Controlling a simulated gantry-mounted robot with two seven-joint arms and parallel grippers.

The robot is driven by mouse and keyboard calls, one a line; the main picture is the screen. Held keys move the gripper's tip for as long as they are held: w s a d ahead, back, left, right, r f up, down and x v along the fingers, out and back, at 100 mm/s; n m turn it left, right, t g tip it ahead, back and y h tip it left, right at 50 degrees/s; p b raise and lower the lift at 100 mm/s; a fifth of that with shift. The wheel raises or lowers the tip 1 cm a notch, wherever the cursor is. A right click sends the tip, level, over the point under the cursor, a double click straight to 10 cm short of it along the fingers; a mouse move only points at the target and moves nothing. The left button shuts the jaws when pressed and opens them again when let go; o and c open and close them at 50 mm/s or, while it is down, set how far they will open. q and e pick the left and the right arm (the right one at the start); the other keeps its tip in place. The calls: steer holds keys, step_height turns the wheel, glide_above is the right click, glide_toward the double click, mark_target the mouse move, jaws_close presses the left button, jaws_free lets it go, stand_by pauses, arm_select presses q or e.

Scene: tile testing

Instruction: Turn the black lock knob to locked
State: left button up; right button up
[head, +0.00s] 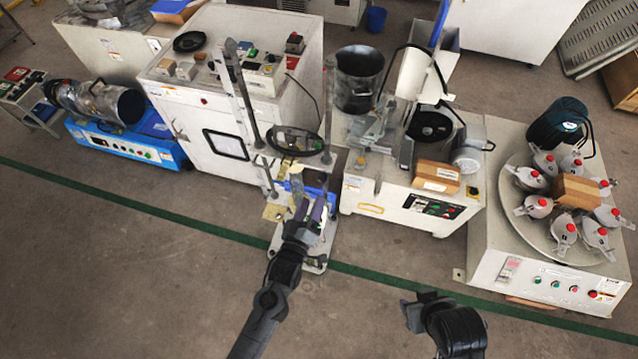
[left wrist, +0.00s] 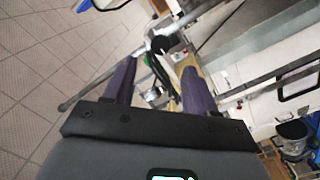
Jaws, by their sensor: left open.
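My left gripper (head: 308,208) reaches in from the bottom of the head view to a small test stand with tall metal posts. In the left wrist view, its two purple fingers (left wrist: 158,80) are apart, with nothing clearly held between them. A small black knob-like part (left wrist: 161,44) on a metal rod shows just beyond the fingertips, roughly centred between them. I cannot make out its lock position. In the head view the gripper and stand parts hide or blur it. My right arm shows at the bottom right of the head view, but its fingers cannot be made out.
The test stand's base plate (head: 314,266) rests on the floor by a green line. A white cabinet (head: 215,110) stands behind left. The front floor is clear.

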mark_target(321, 180)
arm_select(q)
steer(key=b+x, duration=0.1)
steer(key=x, duration=0.5)
steer(key=shift+w, duration=0.15)
steer(key=shift+w+d, duration=0.15)
steer(key=shift+w, duration=0.35)
steer(key=shift+c, duration=0.2)
steer(key=c, duration=1)
